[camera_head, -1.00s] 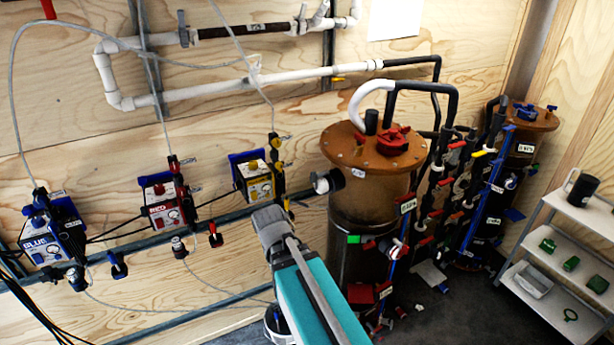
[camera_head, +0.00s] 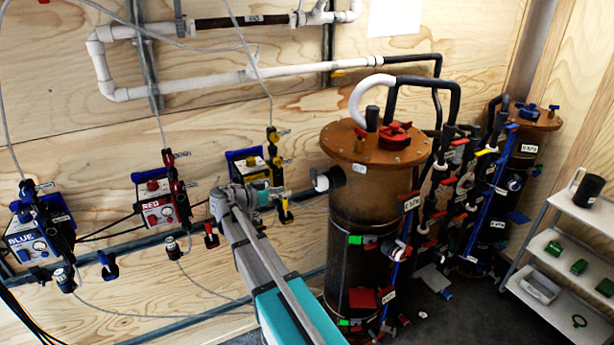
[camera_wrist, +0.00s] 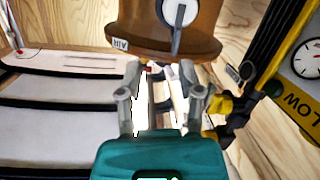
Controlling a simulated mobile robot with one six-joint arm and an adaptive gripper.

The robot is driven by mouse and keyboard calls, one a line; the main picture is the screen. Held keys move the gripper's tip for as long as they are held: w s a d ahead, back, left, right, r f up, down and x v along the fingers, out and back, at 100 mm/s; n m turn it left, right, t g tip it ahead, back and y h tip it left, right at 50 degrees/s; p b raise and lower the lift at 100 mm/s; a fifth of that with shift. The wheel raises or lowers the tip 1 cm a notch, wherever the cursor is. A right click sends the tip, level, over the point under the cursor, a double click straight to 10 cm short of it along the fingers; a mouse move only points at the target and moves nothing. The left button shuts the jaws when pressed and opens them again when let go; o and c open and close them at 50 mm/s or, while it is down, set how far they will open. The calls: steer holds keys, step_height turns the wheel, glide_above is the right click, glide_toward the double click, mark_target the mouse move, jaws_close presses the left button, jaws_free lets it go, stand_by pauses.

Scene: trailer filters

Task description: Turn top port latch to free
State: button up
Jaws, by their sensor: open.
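A brown tank (camera_head: 368,215) with a red knob on its lid stands right of centre in the head view. A round pale port (camera_head: 326,182) sits high on its left side. In the wrist view this appears as a white disc (camera_wrist: 180,11) with a grey lever-like latch (camera_wrist: 177,36) pointing down the picture. My gripper (camera_head: 290,195) is left of the tank, near the port, partly hidden among other parts. In the wrist view my gripper (camera_wrist: 162,78) has its fingers apart with nothing between them. The port is beyond the fingertips. I see no contact.
A yellow gauge unit (camera_wrist: 304,62) is close on the right in the wrist view. Red (camera_head: 160,205) and blue (camera_head: 35,240) units hang on the wall at left. A second tank (camera_head: 505,180) and a shelf (camera_head: 560,245) stand at right.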

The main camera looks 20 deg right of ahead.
mark_target(310, 170)
steer(key=w+r+m+h, duration=0.1)
steer(key=w+a+r+m+h, duration=0.1)
steer(key=w, duration=0.1)
steer(key=shift+a+r+t+b, duration=0.1)
steer(key=shift+r+t+b, duration=0.2)
steer(key=shift+r, duration=0.05)
steer(key=d, duration=0.4)
steer(key=w+d, duration=0.1)
steer(key=d, duration=0.8)
steer(key=shift+w+d, duration=0.25)
steer(key=shift+d, duration=0.15)
steer(key=shift+c, duration=0.3)
jaws_close()
